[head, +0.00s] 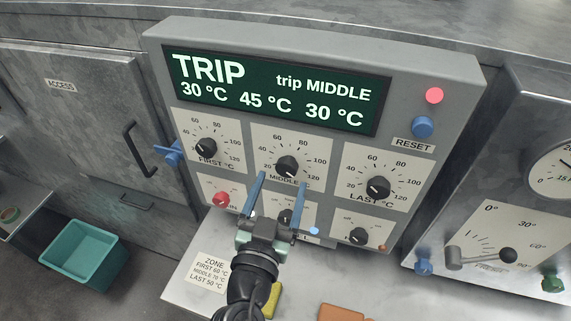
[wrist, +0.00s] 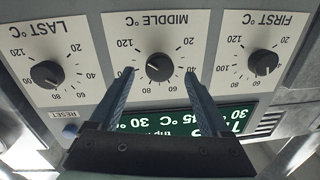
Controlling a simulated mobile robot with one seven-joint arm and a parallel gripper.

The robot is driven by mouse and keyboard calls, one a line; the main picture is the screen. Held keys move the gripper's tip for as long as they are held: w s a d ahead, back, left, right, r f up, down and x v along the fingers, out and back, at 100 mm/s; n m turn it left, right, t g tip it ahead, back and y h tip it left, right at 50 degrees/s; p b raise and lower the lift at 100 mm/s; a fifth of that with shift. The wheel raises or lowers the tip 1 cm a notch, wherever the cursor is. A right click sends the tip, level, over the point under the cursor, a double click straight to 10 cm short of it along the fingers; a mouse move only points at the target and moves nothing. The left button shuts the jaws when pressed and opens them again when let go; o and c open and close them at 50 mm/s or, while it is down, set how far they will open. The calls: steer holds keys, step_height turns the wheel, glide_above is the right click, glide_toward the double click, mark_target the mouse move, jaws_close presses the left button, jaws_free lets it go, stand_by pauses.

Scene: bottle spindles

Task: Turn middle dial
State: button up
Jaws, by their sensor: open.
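The middle dial (head: 287,166) is a round black knob on a white plate marked MIDDLE °C, in the centre of the grey panel's dial row. It also shows upside down in the wrist view (wrist: 159,67). My gripper (head: 282,179) is open and empty, its two blue fingers pointing up at the panel just below the knob. In the wrist view the fingertips (wrist: 159,73) lie to either side of the knob, apart from it. The dark green display (head: 275,92) reads TRIP, trip MIDDLE, 30 °C, 45 °C, 30 °C.
The FIRST dial (head: 206,147) and LAST dial (head: 378,187) flank the middle one. Smaller knobs (head: 358,236) and a red button (head: 221,199) sit below. A blue RESET button (head: 422,127) is under a lit red lamp (head: 434,95). A ZONE card (head: 211,269) lists MIDDLE 70 °C.

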mark_target(286, 172)
steer(key=shift+p+x, duration=0.5)
steer(key=shift+x, duration=1.4)
jaws_close()
